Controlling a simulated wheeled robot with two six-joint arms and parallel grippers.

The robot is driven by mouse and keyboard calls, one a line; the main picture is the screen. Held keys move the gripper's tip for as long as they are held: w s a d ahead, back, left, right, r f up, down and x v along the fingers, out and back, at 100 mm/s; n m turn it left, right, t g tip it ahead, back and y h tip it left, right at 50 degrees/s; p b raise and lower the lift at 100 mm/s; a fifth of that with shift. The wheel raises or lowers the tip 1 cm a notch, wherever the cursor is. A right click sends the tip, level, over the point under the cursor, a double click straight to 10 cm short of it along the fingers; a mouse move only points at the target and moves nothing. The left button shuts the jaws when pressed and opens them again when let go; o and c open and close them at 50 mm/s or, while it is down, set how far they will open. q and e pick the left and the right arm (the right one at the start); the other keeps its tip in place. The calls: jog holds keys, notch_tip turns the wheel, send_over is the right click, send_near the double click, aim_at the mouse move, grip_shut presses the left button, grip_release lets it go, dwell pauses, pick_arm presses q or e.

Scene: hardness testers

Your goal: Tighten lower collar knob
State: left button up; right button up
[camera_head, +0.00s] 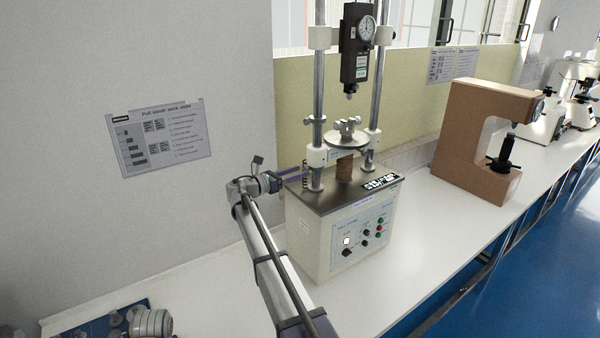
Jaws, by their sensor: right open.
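The tester (330,240) is a cream box with a dark top plate, two steel columns and a force gauge (355,65) with a dial. White lower collars sit on the columns: the left lower collar (316,157) and the right lower collar (373,138). Small dark ribbed parts show at the left lower collar's left side; I cannot tell whether they are its knob or my fingertips. My right gripper (298,174) is open, coming in from the left close to that collar. Contact cannot be made out. My left gripper is not in view.
A round steel table (346,140) with a clamp stands between the columns. A brown C-shaped tester (475,135) stands to the right, with more instruments beyond. A blue tray (95,325) lies at lower left. The white bench (420,245) is clear in front of the tester.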

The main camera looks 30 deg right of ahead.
jog(key=shift+d, duration=0.7)
jog(key=shift+c, duration=0.3)
grip_shut()
